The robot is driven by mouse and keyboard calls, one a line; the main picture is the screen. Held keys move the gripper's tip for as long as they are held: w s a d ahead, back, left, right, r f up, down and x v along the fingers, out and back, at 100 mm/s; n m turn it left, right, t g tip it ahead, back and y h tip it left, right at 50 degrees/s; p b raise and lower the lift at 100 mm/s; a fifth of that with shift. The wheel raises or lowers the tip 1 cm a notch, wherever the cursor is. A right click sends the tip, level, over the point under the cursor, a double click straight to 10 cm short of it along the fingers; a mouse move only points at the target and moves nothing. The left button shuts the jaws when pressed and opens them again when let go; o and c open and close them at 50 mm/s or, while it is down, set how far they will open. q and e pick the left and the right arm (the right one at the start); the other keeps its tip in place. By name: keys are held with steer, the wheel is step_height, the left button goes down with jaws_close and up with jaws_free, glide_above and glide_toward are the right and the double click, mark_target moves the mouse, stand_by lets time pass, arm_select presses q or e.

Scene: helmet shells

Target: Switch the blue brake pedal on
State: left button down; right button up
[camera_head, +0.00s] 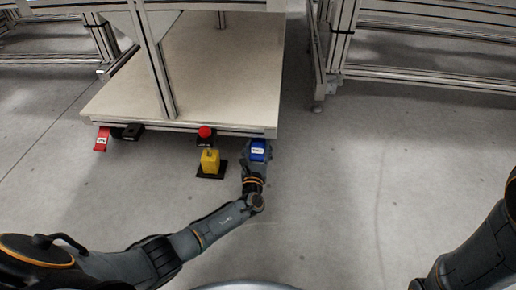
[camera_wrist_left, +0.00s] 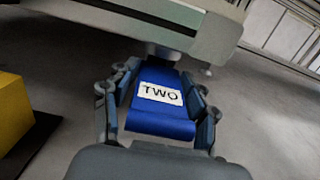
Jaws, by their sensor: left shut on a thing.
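The blue brake pedal (camera_head: 259,150) is under the front edge of the low platform, with a white label on it. In the left wrist view the blue pedal (camera_wrist_left: 150,122) shows its label reading "TWO". My left gripper (camera_head: 257,158) is at the pedal, and in the left wrist view its fingers (camera_wrist_left: 160,115) lie on both sides of the pedal, shut on it. The pedal's far end meets a mount under the platform edge. My right arm shows at the right edge of the head view, but its gripper is out of view.
The low platform (camera_head: 215,70) stands ahead. A yellow block on a black base (camera_head: 210,162) is just left of my left gripper. A red button (camera_head: 205,132) and a red pedal (camera_head: 102,139) sit along the platform edge. The floor to the right is clear.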

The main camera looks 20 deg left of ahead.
arm_select(q)
steer(key=shift+w+f+t, duration=0.1)
steer(key=shift+f+t, duration=0.15)
steer(key=shift+t, duration=0.65)
steer(key=shift+y, duration=0.3)
steer(key=c, duration=0.7)
jaws_free()
steer(key=shift+s+d+f, duration=0.1)
steer(key=shift+s, duration=0.3)
steer(key=r+v, duration=0.1)
steer(key=v, duration=0.7)
steer(key=r+v, duration=0.1)
steer(key=v, duration=0.3)
steer(key=shift+s+r, duration=0.3)
steer(key=shift+s, duration=0.05)
